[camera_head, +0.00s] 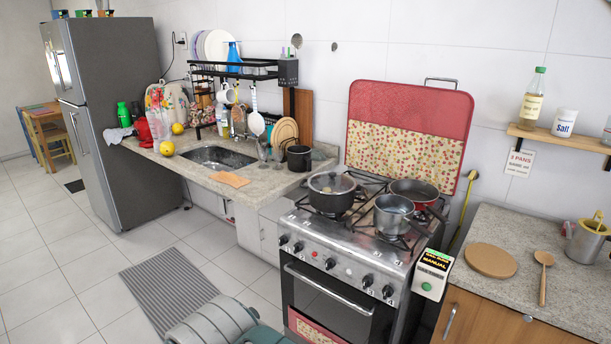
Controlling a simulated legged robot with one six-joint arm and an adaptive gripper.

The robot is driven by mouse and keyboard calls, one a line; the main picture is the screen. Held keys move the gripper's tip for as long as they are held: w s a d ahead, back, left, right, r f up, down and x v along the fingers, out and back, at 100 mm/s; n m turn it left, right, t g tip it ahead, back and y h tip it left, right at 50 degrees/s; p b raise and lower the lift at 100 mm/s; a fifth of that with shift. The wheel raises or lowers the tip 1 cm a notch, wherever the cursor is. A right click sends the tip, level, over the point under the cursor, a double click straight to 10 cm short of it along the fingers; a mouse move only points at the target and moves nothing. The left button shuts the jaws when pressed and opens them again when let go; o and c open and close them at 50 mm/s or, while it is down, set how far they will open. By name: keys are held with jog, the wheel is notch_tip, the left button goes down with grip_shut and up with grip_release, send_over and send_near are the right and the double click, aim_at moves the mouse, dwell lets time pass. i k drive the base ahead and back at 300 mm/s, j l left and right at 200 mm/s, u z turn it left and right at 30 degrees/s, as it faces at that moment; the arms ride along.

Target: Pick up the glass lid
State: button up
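The glass lid (345,182) lies on top of a dark pot (331,202) on the left side of the stove. It has a pale rim and a small knob at its middle. It appears to lie flat on the pot. My gripper is not in view. Only grey and green parts that look like my own body show at the bottom edge, in front of the stove.
A steel pan (393,214) and a dark red pan (414,190) stand beside the pot on the stove (340,262). A raised red patterned cover (408,130) stands behind them. A sink counter (200,166) lies left, a wooden-fronted counter (500,290) right.

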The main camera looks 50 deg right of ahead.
aim_at(330, 182)
jog(key=i+z, duration=0.15)
jog(key=i, duration=0.55)
jog(key=i+j+z, duration=0.1)
jog(key=i, duration=0.6)
jog(key=i+z, duration=0.3)
jog(key=z, duration=0.15)
jog(key=i+z, duration=0.3)
jog(key=z, duration=0.2)
jog(key=i+j+z, duration=0.15)
jog(key=i+z, duration=0.15)
jog(key=z, duration=0.15)
jog(key=i+z, duration=0.15)
jog(key=z, duration=0.25)
jog(key=i+l+z, duration=0.1)
jog(key=z, duration=0.3)
jog(key=i+z, duration=0.2)
jog(key=z, duration=0.2)
jog(key=i+j+z, duration=0.1)
jog(key=z, duration=0.3)
jog(key=i+z, duration=0.25)
jog(key=j+z, duration=0.25)
jog(key=i+l, duration=0.05)
jog(key=l, duration=0.05)
